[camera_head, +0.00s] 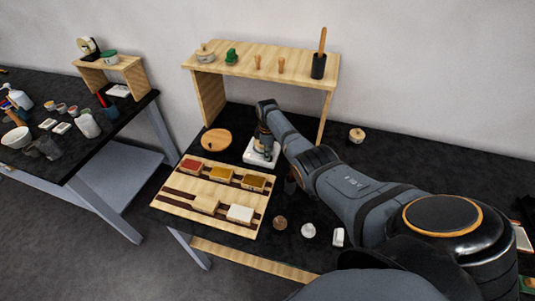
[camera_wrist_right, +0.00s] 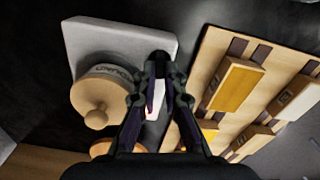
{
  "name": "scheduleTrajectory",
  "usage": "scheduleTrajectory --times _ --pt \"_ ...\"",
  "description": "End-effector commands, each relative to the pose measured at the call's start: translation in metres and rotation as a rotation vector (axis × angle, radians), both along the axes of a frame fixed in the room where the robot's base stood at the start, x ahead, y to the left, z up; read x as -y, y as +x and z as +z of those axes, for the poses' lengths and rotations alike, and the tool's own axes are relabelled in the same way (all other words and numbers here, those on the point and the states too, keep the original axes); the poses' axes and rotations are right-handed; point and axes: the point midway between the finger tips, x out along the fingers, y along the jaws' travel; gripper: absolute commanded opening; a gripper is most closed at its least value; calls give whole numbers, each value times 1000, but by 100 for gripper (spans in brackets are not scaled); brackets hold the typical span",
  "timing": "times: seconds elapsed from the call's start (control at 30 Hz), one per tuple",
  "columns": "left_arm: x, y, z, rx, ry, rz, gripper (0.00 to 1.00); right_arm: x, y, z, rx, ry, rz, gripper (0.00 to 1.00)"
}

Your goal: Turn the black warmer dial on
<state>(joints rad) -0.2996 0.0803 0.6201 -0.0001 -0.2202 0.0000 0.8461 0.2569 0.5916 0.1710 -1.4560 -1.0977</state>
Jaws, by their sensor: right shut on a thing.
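The warmer is a white square plate (camera_head: 252,157) on the black table, right of the round wooden board. In the right wrist view the plate (camera_wrist_right: 92,42) carries a pale pot (camera_wrist_right: 108,72) with a wooden knobbed lid. My right gripper (camera_head: 264,146) points down at the plate from above. In the right wrist view its fingertips (camera_wrist_right: 160,66) are closed together at the plate's edge beside the pot. They are shut on the small black dial there, which the fingers mostly hide. The dial's setting cannot be read. My left gripper is not in view.
A wooden rack (camera_head: 175,203) with several coloured blocks lies close to the warmer. A round wooden board (camera_head: 216,138) lies behind it. A wooden shelf (camera_head: 205,92) stands at the back. Small items, including a white ball (camera_head: 308,230), lie near the front edge.

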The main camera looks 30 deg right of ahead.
Motion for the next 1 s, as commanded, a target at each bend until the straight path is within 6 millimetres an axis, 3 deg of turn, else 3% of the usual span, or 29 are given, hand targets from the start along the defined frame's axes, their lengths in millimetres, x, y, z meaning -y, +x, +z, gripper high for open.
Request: scheduleTrajectory --times 0.4,0.93,1.0 --pt "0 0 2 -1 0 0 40 2 1 1 2 -3 -172 0" --pt "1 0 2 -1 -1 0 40 2 1 1 2 -3 -194 0" --pt "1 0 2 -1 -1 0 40 2 1 1 2 -3 -194 16"
